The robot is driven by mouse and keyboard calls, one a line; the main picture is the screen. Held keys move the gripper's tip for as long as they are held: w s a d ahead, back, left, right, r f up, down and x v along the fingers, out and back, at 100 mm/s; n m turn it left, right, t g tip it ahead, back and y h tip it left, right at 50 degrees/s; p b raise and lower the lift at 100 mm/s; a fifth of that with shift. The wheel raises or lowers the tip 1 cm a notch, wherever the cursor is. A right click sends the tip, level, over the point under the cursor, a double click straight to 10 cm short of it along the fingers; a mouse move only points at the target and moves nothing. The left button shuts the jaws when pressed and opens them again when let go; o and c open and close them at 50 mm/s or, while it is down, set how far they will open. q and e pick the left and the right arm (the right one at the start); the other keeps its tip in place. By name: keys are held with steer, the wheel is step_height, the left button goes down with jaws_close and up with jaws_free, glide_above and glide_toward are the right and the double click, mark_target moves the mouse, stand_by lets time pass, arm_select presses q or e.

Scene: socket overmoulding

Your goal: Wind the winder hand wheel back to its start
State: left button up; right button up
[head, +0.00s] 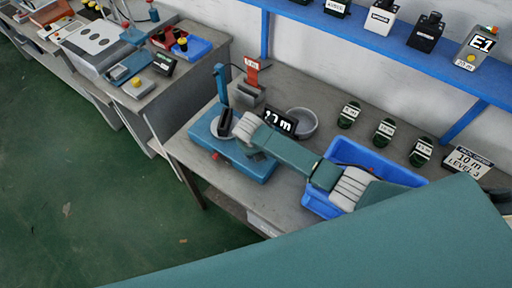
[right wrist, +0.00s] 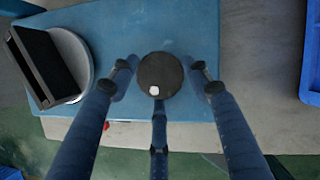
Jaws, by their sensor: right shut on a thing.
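The teal-blue winder (head: 237,164) stands on the grey bench in the head view, with an upright post at its back left. My right arm reaches over it from the right and hides the hand wheel there. In the right wrist view the winder's blue base (right wrist: 185,25) lies below, with a grey disc (right wrist: 82,50) carrying a dark block at left. A round dark knob with a white spot, the hand wheel (right wrist: 161,70), sits between the fingers of my right gripper (right wrist: 160,80), which is shut on it. My left gripper is not in view.
A blue bin (head: 316,202) is under my right forearm. Several dark green labelled items (head: 384,131) line the bench back. A blue shelf (head: 385,38) runs above.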

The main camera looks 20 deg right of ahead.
steer(key=shift+w+d+r+n+t+y, duration=0.15)
steer(key=shift+d+n+y, duration=0.15)
steer(key=shift+n, duration=0.55)
steer(key=shift+w+d+n+t+y, duration=0.15)
steer(key=shift+n+y, duration=0.15)
steer(key=shift+n, duration=0.55)
steer(key=shift+s, duration=0.1)
steer(key=shift+r, duration=0.15)
steer(key=o, duration=0.9)
steer(key=shift+o, duration=1)
steer(key=shift+f, duration=0.2)
steer(key=shift+a, duration=0.15)
steer(key=shift+s+r, duration=0.15)
steer(key=shift+r, duration=0.05)
steer(key=d+v, duration=0.1)
steer(key=v, duration=1)
steer(key=shift+a+r, duration=0.25)
steer(key=shift+a, duration=0.1)
